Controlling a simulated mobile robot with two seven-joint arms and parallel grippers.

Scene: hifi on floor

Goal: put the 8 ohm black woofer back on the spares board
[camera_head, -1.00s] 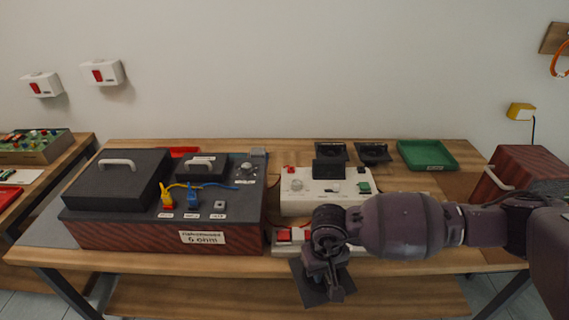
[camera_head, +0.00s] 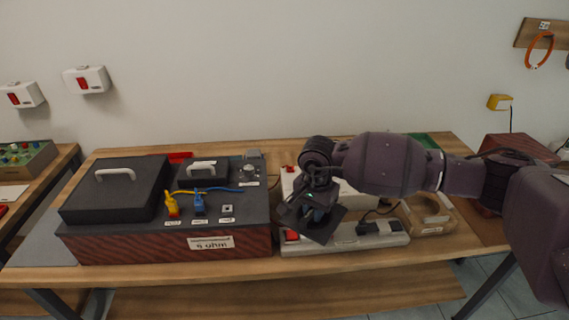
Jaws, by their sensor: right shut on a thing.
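My right gripper (camera_head: 312,207) is shut on a dark square-framed piece, which looks like the black woofer (camera_head: 320,226). It holds the piece tilted above the front of the bench, over the left end of a power strip (camera_head: 345,238). Any ohm mark on the piece cannot be read. No board that I can clearly tell as the spares board is in view. My left gripper is not in view.
A dark-topped speaker cabinet (camera_head: 170,249) with an ohm label stands left of the gripper. A pale instrument (camera_head: 288,180) is mostly hidden behind my arm. A tape-like ring (camera_head: 428,217) lies right of the power strip. A green tray (camera_head: 425,138) is partly covered.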

